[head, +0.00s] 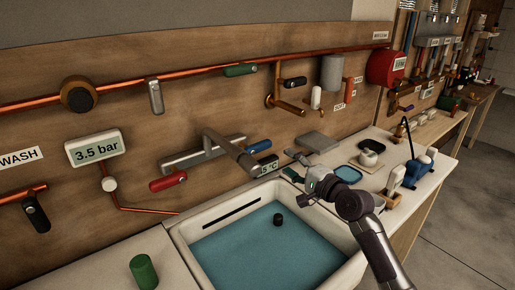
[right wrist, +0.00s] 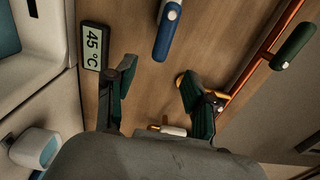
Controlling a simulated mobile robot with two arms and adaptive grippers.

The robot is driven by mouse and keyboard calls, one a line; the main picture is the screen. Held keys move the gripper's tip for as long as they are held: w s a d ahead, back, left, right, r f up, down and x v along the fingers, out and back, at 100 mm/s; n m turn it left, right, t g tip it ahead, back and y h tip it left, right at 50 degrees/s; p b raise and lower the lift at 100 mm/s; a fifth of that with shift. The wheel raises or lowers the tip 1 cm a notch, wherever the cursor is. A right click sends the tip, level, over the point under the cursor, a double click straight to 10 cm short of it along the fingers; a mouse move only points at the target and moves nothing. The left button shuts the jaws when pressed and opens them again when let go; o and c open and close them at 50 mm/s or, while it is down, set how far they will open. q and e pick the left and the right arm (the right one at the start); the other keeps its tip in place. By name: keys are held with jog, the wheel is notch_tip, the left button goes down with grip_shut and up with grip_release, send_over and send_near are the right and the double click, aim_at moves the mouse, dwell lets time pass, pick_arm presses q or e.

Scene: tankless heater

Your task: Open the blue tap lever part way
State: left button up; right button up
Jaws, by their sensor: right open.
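The blue tap lever (head: 259,146) sticks out at the right end of the grey mixer tap on the wooden wall, above the sink. In the right wrist view the blue lever (right wrist: 168,28) hangs at the top centre, with a pale round end. My right gripper (head: 291,163) is beside the small temperature display, to the right of and a little below the lever. In the right wrist view its two green-padded fingers (right wrist: 157,95) are wide apart with nothing between them, and the lever lies beyond their tips. My left gripper is not in view.
A red lever (head: 168,181) is at the tap's left end, and the spout (head: 230,152) reaches over the sink (head: 178,238). The temperature display (head: 267,167) is close to my right gripper. A grey block (head: 316,142) lies behind it. A green-handled lever (right wrist: 297,46) sits on a copper pipe.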

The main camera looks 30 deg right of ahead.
aim_at(266, 147)
jog(key=w, duration=0.4)
jog(key=w+p, duration=0.1)
jog(key=shift+w+a+r, duration=0.3)
jog(key=shift+w+a, duration=0.05)
jog(key=shift+w, duration=0.05)
jog(key=w, duration=0.4)
jog(key=shift+w+a+f, duration=0.15)
jog(key=shift+w, duration=0.2)
jog(key=shift+w+a, duration=0.1)
jog(key=shift+w, duration=0.85)
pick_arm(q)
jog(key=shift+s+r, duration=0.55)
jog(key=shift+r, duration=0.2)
pick_arm(e)
jog(key=shift+c, duration=1)
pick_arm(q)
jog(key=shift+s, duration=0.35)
pick_arm(e)
grip_shut()
